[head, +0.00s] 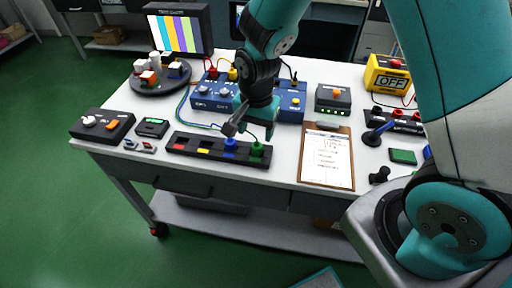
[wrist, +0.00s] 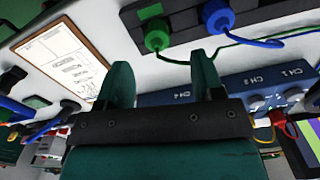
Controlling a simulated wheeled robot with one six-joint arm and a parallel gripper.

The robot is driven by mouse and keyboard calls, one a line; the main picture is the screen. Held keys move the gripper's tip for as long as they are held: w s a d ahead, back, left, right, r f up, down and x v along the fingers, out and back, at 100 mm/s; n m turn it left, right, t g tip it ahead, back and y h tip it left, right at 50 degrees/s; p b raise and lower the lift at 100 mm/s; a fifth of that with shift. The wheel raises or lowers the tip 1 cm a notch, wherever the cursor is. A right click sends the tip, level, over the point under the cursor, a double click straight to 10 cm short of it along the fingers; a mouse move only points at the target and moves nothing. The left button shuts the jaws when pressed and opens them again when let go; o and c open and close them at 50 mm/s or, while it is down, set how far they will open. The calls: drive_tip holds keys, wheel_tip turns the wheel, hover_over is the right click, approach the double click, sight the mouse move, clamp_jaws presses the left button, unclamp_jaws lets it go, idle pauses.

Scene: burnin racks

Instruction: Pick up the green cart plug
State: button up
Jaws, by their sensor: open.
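The green cart plug (head: 257,150) stands at the right end of a black strip (head: 195,149), beside a blue plug (head: 230,145). In the wrist view the green plug (wrist: 157,38) lies beyond and between my fingertips, with a green cable from it. My gripper (head: 250,131) is open above that end of the strip, and its two spread fingers show in the wrist view (wrist: 160,68). Nothing is seen between the fingers. Another bright green part (wrist: 217,15) shows beside the plug; I cannot tell what it is. The gripper hides part of the strip's surroundings in the head view.
Blue channel boxes (head: 215,92) stand behind the strip. A clipboard (head: 327,157) lies to its right, and a black switch box (head: 102,125) to its left. A yellow meter (head: 387,74) stands at the right. Loose cables cross the bench near the plug.

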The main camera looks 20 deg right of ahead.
sight(257, 142)
drive_tip(key=shift+s+f+p, duration=0.1)
drive_tip(key=shift+f+p, duration=0.45)
drive_tip(key=shift+f, duration=2.65)
drive_tip(key=c, duration=1)
